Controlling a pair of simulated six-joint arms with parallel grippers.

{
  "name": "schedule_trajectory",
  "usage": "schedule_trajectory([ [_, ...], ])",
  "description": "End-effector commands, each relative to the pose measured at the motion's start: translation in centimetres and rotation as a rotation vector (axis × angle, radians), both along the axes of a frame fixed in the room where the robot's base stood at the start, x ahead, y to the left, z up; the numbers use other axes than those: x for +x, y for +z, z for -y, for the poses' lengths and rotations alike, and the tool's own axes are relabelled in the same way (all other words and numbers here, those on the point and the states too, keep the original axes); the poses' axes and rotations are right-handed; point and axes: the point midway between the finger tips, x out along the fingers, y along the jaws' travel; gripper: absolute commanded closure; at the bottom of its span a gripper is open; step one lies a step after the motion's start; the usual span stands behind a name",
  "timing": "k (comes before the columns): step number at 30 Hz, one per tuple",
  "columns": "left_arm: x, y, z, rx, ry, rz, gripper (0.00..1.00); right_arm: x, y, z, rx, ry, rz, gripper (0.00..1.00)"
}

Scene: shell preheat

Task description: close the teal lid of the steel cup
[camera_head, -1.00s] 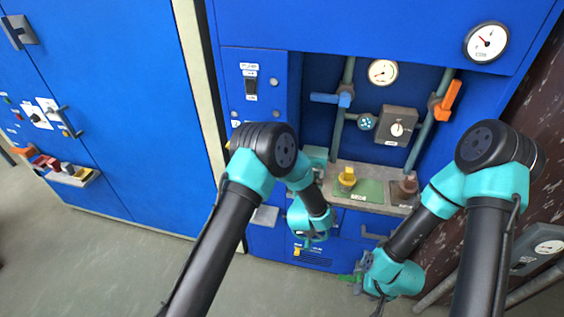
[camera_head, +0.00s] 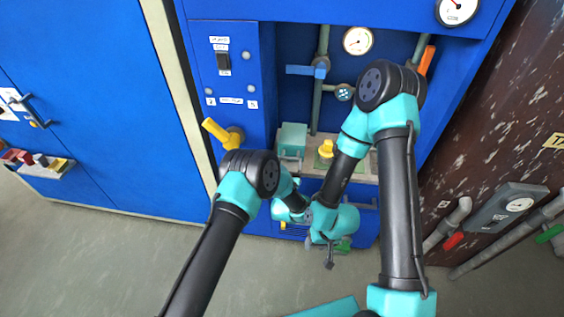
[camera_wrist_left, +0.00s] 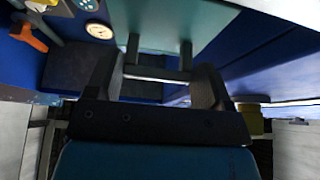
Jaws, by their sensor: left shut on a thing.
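The teal lid (camera_head: 292,136) shows in the head view as a flat panel at the left end of the grey shelf, with a grey bar handle at its lower edge. In the left wrist view the teal panel (camera_wrist_left: 175,22) fills the top, and its handle bar (camera_wrist_left: 157,73) lies between my fingers. My left gripper (camera_wrist_left: 157,82) is shut on this handle; in the head view my left wrist hides most of it. I cannot make out the steel cup. My right gripper (camera_head: 329,256) hangs low in front of the cabinet, away from the lid; its jaw opening is unclear.
A yellow knob (camera_head: 326,148) stands on the shelf, right of the lid. A yellow lever (camera_head: 222,132) sticks out left of it. My right forearm crosses in front of the shelf's right part. A blue valve handle (camera_head: 306,70) and a gauge (camera_head: 358,40) are above.

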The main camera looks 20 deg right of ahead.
Motion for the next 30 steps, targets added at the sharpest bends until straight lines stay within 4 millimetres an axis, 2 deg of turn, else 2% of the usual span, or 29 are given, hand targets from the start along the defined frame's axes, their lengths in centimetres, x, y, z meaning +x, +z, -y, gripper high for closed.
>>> schedule_trajectory([
  [1,-0.26,-0.87,-0.06,0.008,-0.001,-0.015,0.68,0.0,0.0,0.0,0.0,0.0,0.0,0.57],
  [11,-0.39,-1.19,-0.11,0.012,-0.002,-0.021,0.68,0.0,-0.01,0.0,0.0,0.0,0.0,0.57],
  [12,-0.38,-1.19,-0.11,0.012,-0.002,-0.021,0.22,0.0,0.0,0.0,0.0,0.0,0.0,0.57],
  [19,-0.28,-0.82,-0.05,0.008,-0.002,-0.014,0.0,0.0,-0.01,0.0,0.0,0.0,0.0,0.57],
  [30,-0.02,-0.36,-0.48,0.009,0.006,-0.017,0.0,0.0,0.0,-0.01,0.0,0.0,0.0,0.57],
])
